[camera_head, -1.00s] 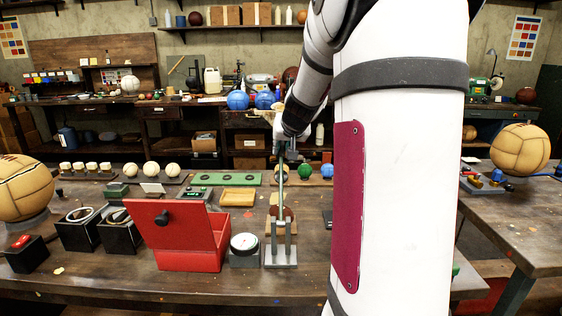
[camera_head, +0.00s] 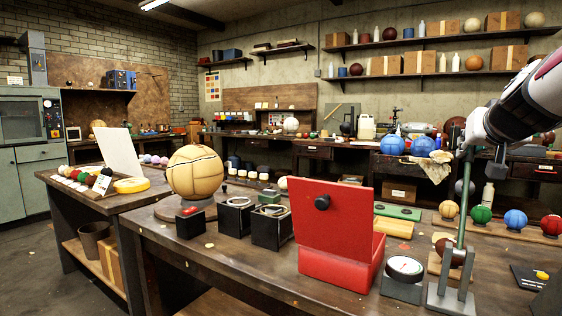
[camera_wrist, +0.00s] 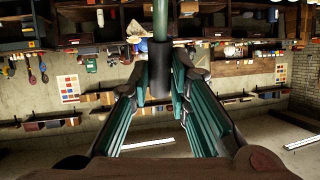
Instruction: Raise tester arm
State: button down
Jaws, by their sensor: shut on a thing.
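The tester stands at the front right in the head view, with a grey metal base (camera_head: 450,299) and a green tester arm (camera_head: 464,205) that points almost straight up. A reddish-brown ball (camera_head: 446,246) sits low beside the arm. My gripper (camera_head: 468,147) is at the arm's upper end. In the wrist view my gripper (camera_wrist: 160,80) is shut on the dark cylindrical handle (camera_wrist: 160,62) of the tester arm, and the green rod (camera_wrist: 160,18) runs away from it. The exact finger contact is partly hidden in the head view.
An open red box (camera_head: 335,235) and a round dial gauge (camera_head: 404,268) stand left of the tester. Coloured balls (camera_head: 515,219) sit on a rack to the right. Black boxes and a large tan ball (camera_head: 195,172) are further left. Bare bench shows at the front.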

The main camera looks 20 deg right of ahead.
jog(key=shift+s+a+r+t+h+b, duration=0.2)
jog(key=shift+s+a+t+h+b, duration=0.45)
jog(key=shift+b, duration=1.45)
jog(key=shift+s+a+g, duration=0.1)
jog(key=shift+a+g, duration=0.1)
jog(key=shift+g, duration=0.05)
jog(key=c, duration=1.5)
grip_release()
jog(key=shift+r, duration=0.1)
jog(key=shift+s+a, duration=0.1)
